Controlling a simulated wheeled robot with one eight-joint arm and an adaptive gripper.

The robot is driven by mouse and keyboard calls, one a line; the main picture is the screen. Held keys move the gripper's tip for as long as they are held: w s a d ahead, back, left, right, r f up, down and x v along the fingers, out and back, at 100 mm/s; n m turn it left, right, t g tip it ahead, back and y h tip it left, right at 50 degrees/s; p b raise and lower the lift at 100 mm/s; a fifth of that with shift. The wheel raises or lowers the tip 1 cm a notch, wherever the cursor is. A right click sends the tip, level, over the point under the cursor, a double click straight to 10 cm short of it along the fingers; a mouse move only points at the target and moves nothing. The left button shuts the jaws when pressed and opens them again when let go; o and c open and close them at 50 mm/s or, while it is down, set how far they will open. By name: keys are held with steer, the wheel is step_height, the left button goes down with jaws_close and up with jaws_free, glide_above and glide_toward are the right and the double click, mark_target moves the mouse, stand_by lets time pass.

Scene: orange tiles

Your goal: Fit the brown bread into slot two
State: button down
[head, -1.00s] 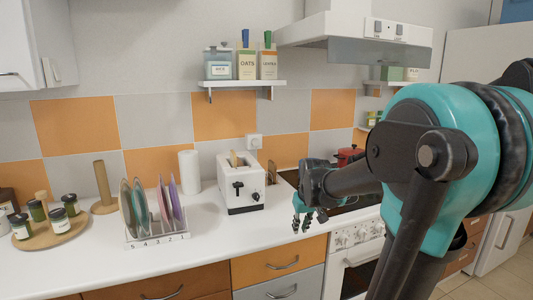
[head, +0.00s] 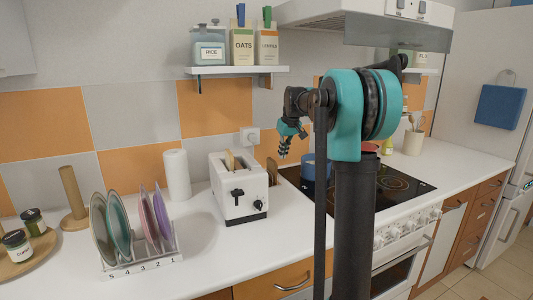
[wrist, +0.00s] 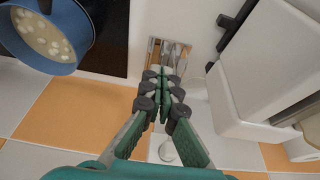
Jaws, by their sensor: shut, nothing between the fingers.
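A white toaster (head: 238,200) stands on the counter, with a lever and knob on its front. The toaster's white side and black lever also show at the right of the wrist view (wrist: 262,75). My gripper (head: 284,152) is above the counter, to the right of the toaster and apart from it. In the wrist view my gripper (wrist: 166,78) has its fingers together, with nothing between them.
A rack (head: 140,262) of plates with numbered slots stands left of the toaster, near a paper roll (head: 177,175). A blue pot (head: 308,167) is on the black hob (head: 400,188) to the right. Front counter is clear.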

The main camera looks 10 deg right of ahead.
steer(key=w+a, duration=0.3)
steer(key=w, duration=0.5)
steer(key=w+a, duration=0.2)
steer(key=w, duration=0.6)
steer(key=f, duration=0.2)
steer(key=s+f, duration=0.1)
steer(key=f, duration=0.2)
steer(key=shift+s+d, duration=0.1)
steer(key=shift+s, duration=0.05)
steer(key=s+d, duration=0.4)
steer(key=s, duration=1)
steer(key=s+d, duration=0.5)
steer(key=s, duration=0.9)
steer(key=s+d, duration=0.5)
steer(key=s, duration=0.9)
steer(key=shift+s, duration=0.4)
steer(key=shift+w+a, duration=0.1)
